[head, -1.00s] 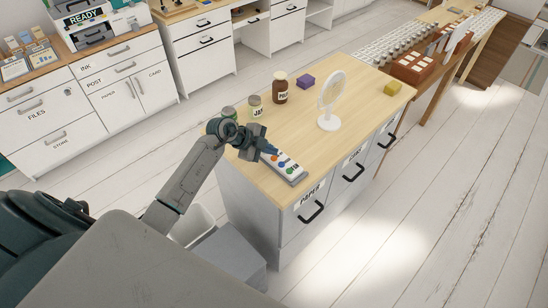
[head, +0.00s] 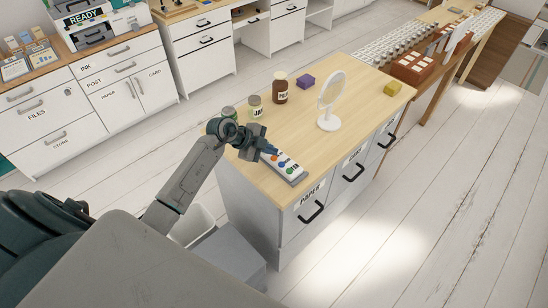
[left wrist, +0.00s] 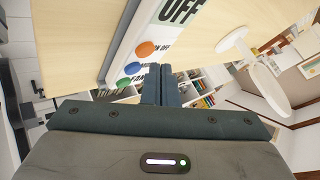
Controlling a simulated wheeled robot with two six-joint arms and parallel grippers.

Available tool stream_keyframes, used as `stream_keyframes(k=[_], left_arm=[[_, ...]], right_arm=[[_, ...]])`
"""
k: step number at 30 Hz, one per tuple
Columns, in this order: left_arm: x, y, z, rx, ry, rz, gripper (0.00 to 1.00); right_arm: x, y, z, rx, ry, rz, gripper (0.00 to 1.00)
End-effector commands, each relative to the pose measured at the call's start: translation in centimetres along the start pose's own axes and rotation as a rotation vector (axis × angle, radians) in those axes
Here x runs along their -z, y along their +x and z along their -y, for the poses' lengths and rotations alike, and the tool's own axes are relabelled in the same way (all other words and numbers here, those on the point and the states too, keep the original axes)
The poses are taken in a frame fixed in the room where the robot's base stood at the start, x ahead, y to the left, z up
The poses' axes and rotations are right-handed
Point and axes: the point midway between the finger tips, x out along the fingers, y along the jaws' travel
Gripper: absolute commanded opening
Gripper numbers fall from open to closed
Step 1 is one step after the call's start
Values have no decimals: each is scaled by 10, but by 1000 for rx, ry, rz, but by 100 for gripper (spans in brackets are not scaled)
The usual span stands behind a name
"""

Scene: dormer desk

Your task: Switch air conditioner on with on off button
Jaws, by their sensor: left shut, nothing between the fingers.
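A pale remote-like panel (head: 293,173) with several coloured round buttons lies on the wooden desk top near its front edge. In the left wrist view the panel (left wrist: 122,45) shows large "OFF" lettering (left wrist: 182,10). An orange button (left wrist: 146,49) is beside "ON OFF" lettering, with a blue button (left wrist: 133,68) and a green one (left wrist: 123,82) nearer. My left gripper (head: 264,151) is shut and empty, over the panel's far left end. Its fingertips (left wrist: 160,70) appear close to the orange button; I cannot tell whether they touch. My right gripper is out of view.
A white round-headed stand (head: 330,122) is right of the panel. A brown bottle (head: 280,90), a labelled jar (head: 255,106), a green-topped can (head: 229,113), a purple block (head: 305,81) and a yellow block (head: 393,89) stand on the desk. The desk top's middle is clear.

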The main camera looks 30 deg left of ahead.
Motion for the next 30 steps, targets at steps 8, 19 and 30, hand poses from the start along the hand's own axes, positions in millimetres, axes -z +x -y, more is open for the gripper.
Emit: stream_keyframes(k=[8,19,30], left_arm=[[-1,2,-2,-1,-1,0,0],[-4,6,-4,-1,0,0,0],[-5,8,-6,0,0,0,0]], right_arm=[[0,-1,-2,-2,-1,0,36],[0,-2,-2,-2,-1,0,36],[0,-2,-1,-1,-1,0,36]])
